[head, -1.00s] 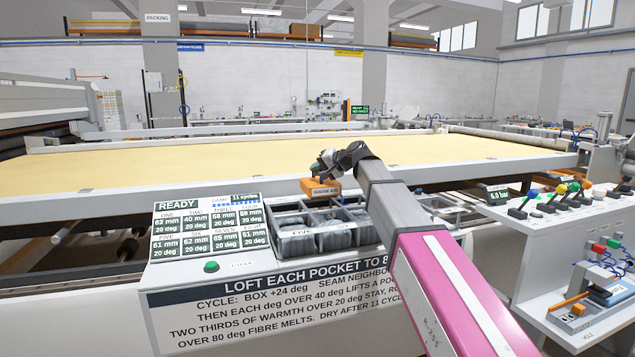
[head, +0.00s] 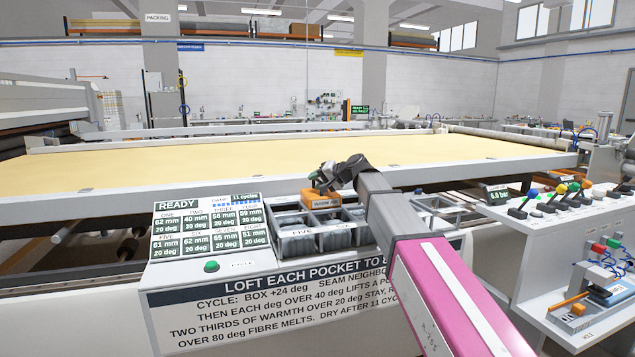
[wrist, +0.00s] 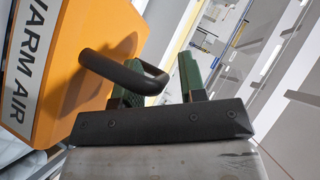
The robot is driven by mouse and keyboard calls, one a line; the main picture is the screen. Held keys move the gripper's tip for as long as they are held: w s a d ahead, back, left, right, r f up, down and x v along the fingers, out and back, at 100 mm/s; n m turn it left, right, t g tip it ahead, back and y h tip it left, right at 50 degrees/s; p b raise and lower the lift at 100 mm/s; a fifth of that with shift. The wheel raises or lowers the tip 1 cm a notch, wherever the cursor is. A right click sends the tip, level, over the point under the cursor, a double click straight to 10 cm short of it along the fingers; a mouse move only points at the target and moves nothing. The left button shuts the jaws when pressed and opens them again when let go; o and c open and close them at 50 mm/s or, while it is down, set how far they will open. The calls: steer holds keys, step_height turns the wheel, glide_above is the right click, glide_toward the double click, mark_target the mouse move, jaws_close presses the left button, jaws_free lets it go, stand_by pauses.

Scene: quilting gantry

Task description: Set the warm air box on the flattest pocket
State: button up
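The orange warm air box (head: 322,200) is level at the back row of the pocket tray (head: 298,236), at the second pocket from the left; it looks set down there, but its underside is hidden. In the wrist view the box (wrist: 72,50) fills the left side, with its dark loop handle (wrist: 118,68) reaching between my fingers. My gripper (wrist: 162,82) is open around the handle bar, with a visible gap to the right finger. In the head view my gripper (head: 320,177) is just above the box. The status panel (head: 207,226) lists pocket two at 40 mm, its lowest reading.
A green button (head: 211,266) is on the console left of the tray. My arm hides the tray's right part. A yellow quilt bed (head: 240,165) lies behind. Coloured levers (head: 560,195) and a small bench device (head: 600,290) stand at right.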

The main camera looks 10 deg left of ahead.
steer(key=v, duration=1.2)
steer(key=shift+r, duration=0.1)
